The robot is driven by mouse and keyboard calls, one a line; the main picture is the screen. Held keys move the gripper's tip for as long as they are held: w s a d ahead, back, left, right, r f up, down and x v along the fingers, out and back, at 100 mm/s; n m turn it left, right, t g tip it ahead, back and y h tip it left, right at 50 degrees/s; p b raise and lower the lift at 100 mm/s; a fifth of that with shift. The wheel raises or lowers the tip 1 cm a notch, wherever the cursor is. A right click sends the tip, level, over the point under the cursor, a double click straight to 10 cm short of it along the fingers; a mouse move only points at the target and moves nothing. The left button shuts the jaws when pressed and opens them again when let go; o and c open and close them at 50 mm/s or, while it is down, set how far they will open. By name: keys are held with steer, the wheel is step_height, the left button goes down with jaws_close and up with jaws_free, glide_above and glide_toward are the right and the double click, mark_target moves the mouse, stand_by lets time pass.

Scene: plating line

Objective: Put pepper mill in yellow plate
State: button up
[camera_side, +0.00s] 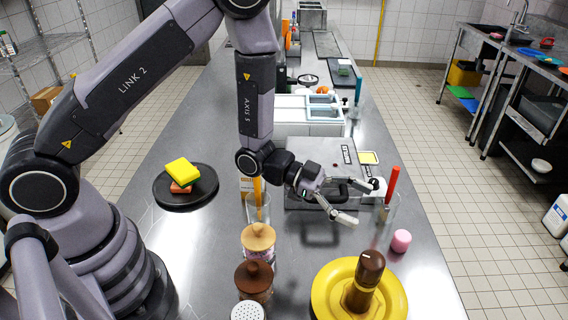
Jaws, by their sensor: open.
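The brown pepper mill (369,270) stands in the yellow plate (325,290), slightly tilted in the picture, at the bottom right of the steel table. Its base is within the plate's rim. My gripper (362,204) is above and behind the plate, apart from the mill. Its two light fingers are spread open, pointing right, with nothing between them.
A brown-lidded jar (254,278), a tan-lidded jar (258,238) and a white perforated lid (247,311) stand left of the plate. A pink item (401,240) and a clear container with a red-handled tool (392,184) are behind it. A black plate (166,191) holds sponges.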

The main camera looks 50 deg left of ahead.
steer(key=w+a+r+n+t+y, duration=0.2)
steer(key=w+a+r+t+y, duration=0.1)
steer(key=w+a+r+y, duration=0.3)
steer(key=s+a+r+n+t+y, duration=0.25)
steer(key=a+r+n+y, duration=0.3)
steer(key=a+r, duration=0.6)
steer(key=s+a+r+n+g+y, duration=0.2)
steer(key=s+a+r+n+y, duration=0.15)
steer(key=s+a, duration=0.45)
steer(key=s+n+g, duration=0.3)
steer(key=s+n, duration=0.1)
steer(key=s, duration=1.3)
steer(key=shift+a, duration=0.4)
